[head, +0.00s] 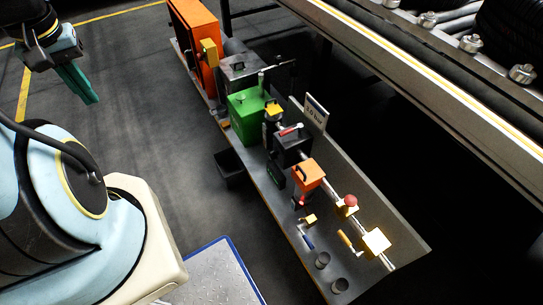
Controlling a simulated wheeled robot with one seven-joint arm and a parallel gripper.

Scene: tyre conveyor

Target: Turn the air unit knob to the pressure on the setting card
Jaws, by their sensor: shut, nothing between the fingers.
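My gripper (78,83), with teal fingers, is at the upper left, shut and empty. It hangs over the floor, well to the left of the bench and touching nothing. A white setting card (315,113) stands upright at the bench's back edge; its print seems to end in "bar", but the number is too small to read surely. In front of it is a row of fittings on a pipe, including a black box (292,145) and an orange box (308,174). I cannot tell which part is the air unit knob. No gauge reading is legible.
The narrow grey bench (395,218) also carries a green box (248,115), an orange cabinet (196,45), a red knob on a yellow block (350,202), and small cups (322,260). A black bin (230,167) sits left. A conveyor (450,70) runs along the right.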

